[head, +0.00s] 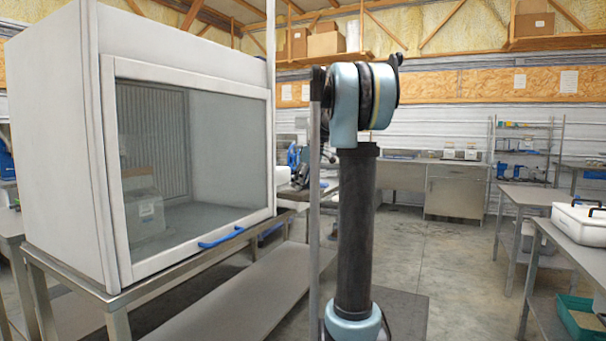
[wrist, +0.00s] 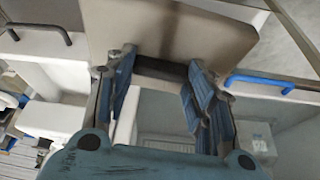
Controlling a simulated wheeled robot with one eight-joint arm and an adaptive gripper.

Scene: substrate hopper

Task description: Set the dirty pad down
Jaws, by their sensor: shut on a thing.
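My gripper (wrist: 160,66) shows in the wrist view with its two blue-padded fingers on either side of the near edge of a flat, beige-grey pad (wrist: 172,30). It is shut on this pad, which extends away past the fingertips. In the head view the pad cannot be made out, and my arm stands in front of the area to the right of the cabinet.
A white cabinet (head: 55,140) with a glass front and blue handle (head: 221,238) stands on a metal bench at left. A box (head: 147,212) sits inside it. A white lidded case (head: 585,222) and a green bin (head: 580,320) are at right. Floor between is clear.

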